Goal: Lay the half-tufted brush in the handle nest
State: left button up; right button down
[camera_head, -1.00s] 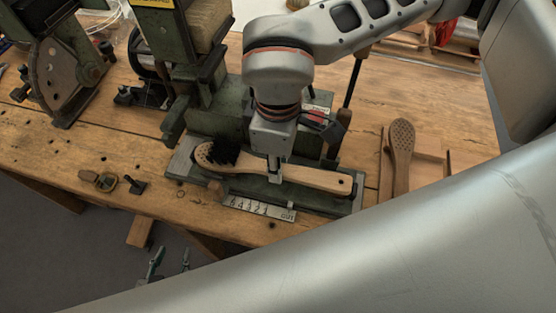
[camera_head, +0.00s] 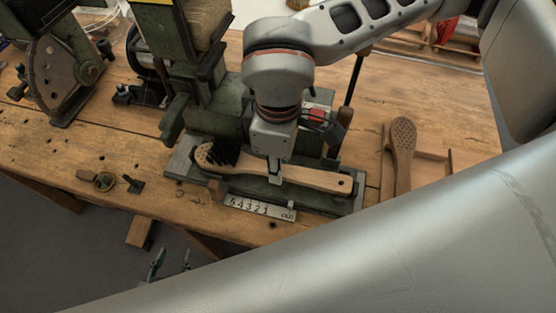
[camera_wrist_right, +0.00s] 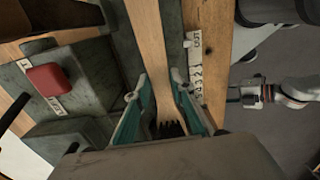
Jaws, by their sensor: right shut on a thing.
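The half-tufted brush (camera_head: 312,178) has a pale wooden handle and a black bristle patch at its left end. My right gripper (camera_head: 275,174) is shut on its handle. The brush lies along the green nest block (camera_head: 325,199) at the press base; whether it is fully seated is hidden. In the right wrist view, the handle (camera_wrist_right: 150,50) runs between the right gripper's green pads (camera_wrist_right: 158,108), with black bristles near the bottom. My left gripper (camera_head: 173,253) is open and empty below the bench's front edge; it also shows in the right wrist view (camera_wrist_right: 236,94).
A numbered scale plate (camera_head: 260,207) fronts the nest block. The green press (camera_head: 200,90) stands behind. A bare drilled handle (camera_head: 400,150) lies in a wooden rack at right. Small metal parts (camera_head: 104,181) lie on the bench (camera_head: 60,145) at left. The left front bench is mostly clear.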

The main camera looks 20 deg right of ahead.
pick_arm(q)
jog(key=shift+s+f, duration=0.1)
jog(key=shift+f, duration=0.1)
pick_arm(e)
jog(key=shift+f, duration=0.15)
jog(key=c, duration=1.3)
grip_release()
pick_arm(q)
jog(key=shift+r, duration=0.1)
pick_arm(e)
jog(key=shift+o, duration=0.2)
jog(key=shift+r, duration=0.55)
pick_arm(q)
jog(key=shift+t, duration=0.4)
jog(key=shift+w+r+p, duration=0.3)
jog(key=shift+r+p, duration=0.2)
jog(key=shift+r, duration=0.3)
jog(key=shift+w+r+p, duration=0.35)
jog(key=shift+r+p, duration=0.2)
jog(key=shift+r, duration=0.2)
jog(key=shift+w+r+p, duration=0.3)
jog(key=shift+r+p, duration=0.2)
jog(key=shift+r, duration=0.3)
pick_arm(e)
jog(key=shift+r, duration=3)
